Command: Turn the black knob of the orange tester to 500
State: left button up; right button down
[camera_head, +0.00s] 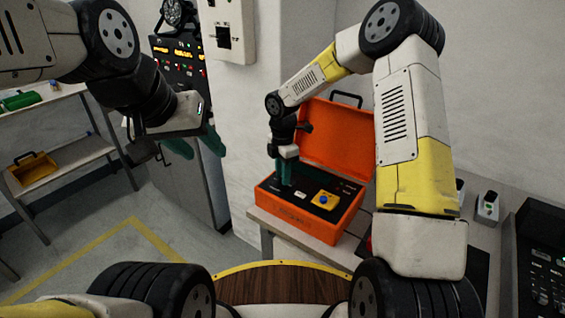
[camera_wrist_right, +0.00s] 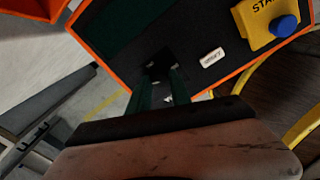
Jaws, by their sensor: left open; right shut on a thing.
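The orange tester (camera_head: 289,214) is an open case on a bench at the centre of the head view, lid raised at its back. In the right wrist view its black panel (camera_wrist_right: 195,35) fills the upper part. My right gripper (camera_head: 284,188) points down onto the panel's left part, its green fingers shut on the black knob (camera_wrist_right: 158,66). The knob is mostly hidden by the fingers; its scale and pointer cannot be read. My left gripper (camera_head: 197,147) is open and empty in the air, left of the tester.
A yellow block with a blue button (camera_head: 323,200) and a white label (camera_wrist_right: 212,57) are on the panel beside the knob. A dark control cabinet (camera_head: 180,70) stands behind my left gripper. A shelf with a yellow bin (camera_head: 33,172) is at left. The floor between is clear.

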jog(key=m, duration=0.4)
jog(key=shift+m, duration=0.3)
jog(key=m, duration=0.3)
jog(key=shift+m, duration=0.3)
jog(key=m, duration=0.4)
jog(key=shift+m, duration=0.3)
jog(key=m, duration=0.3)
jog(key=shift+m, duration=0.3)
jog(key=m, duration=1)
jog(key=shift+m, duration=2.3)
